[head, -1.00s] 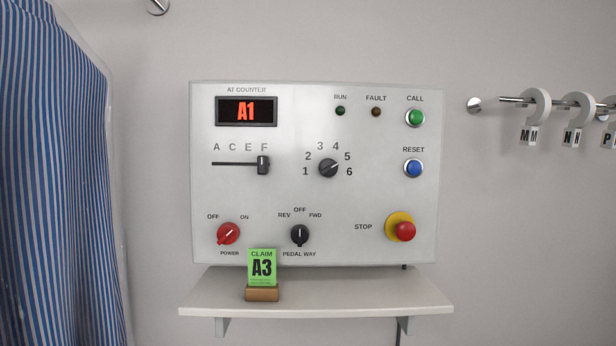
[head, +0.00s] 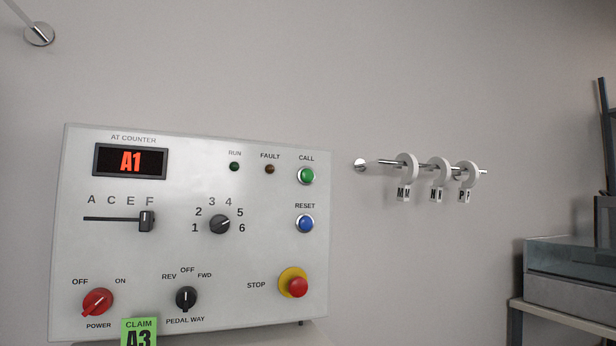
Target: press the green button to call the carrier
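The green CALL button (head: 307,175) is at the upper right of the grey control panel (head: 130,255) on the wall. The RUN lamp (head: 234,167) and the FAULT lamp (head: 270,169) look dark. The slider (head: 147,221) is at F. The rotary dial (head: 219,224) has its pointer toward the upper right, near 5 or 6. My gripper is not in view.
The blue RESET button (head: 305,223) is just below CALL, and the red STOP button (head: 297,287) is lower down. A short rail (head: 380,164) with lettered ring tags (head: 438,172) projects right of the panel. A shelf (head: 560,318) with a box (head: 570,265) stands far right.

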